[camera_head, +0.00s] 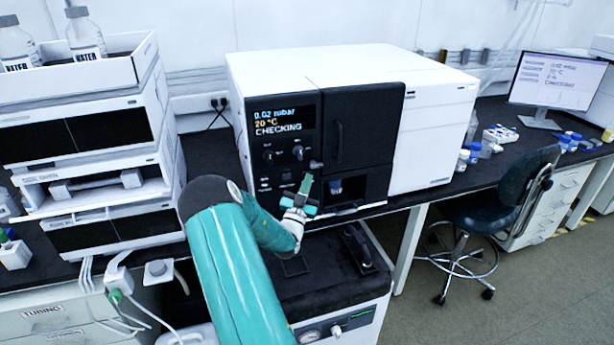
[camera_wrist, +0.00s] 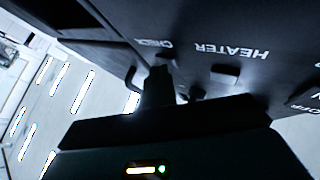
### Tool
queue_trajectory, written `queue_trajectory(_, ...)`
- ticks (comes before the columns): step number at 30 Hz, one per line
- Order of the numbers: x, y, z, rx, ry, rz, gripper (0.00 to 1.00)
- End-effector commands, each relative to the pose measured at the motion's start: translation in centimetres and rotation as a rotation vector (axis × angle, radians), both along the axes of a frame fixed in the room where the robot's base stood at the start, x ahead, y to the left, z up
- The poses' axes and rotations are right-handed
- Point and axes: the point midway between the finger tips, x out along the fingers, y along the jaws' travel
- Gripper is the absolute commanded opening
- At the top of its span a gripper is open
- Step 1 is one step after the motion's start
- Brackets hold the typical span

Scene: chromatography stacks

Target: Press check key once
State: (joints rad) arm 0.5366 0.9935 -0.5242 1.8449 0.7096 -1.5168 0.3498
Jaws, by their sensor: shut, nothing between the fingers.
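The white and black instrument (camera_head: 300,75) stands on the bench. Its display (camera_head: 283,120) reads 0.02 mbar, 20 °C and CHECKING. My gripper (camera_head: 308,180) is shut and empty, at the lower part of the black control panel (camera_head: 262,142). In the wrist view, the gripper tip (camera_wrist: 158,72) is right by the CHECK label (camera_wrist: 153,43), which appears upside down. The check key itself is mostly hidden behind the fingers, and I cannot tell whether they touch it. The HEATER label (camera_wrist: 232,50) and its key (camera_wrist: 225,73) are just to the right.
A dark door with a handle (camera_head: 338,142) and an open bay with a small blue-topped item (camera_head: 336,187) are right of the panel. Stacked white modules (camera_head: 85,130) stand at left. A monitor (camera_head: 556,80) and a chair (camera_head: 500,205) are at right.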

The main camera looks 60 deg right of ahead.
Motion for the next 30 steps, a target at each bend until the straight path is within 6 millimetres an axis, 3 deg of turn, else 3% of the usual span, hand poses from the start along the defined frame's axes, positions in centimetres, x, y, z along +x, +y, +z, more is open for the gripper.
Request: queue_trajectory(30,-1.2,1.3,0.0,0.001,0.0,0.0,0.0)
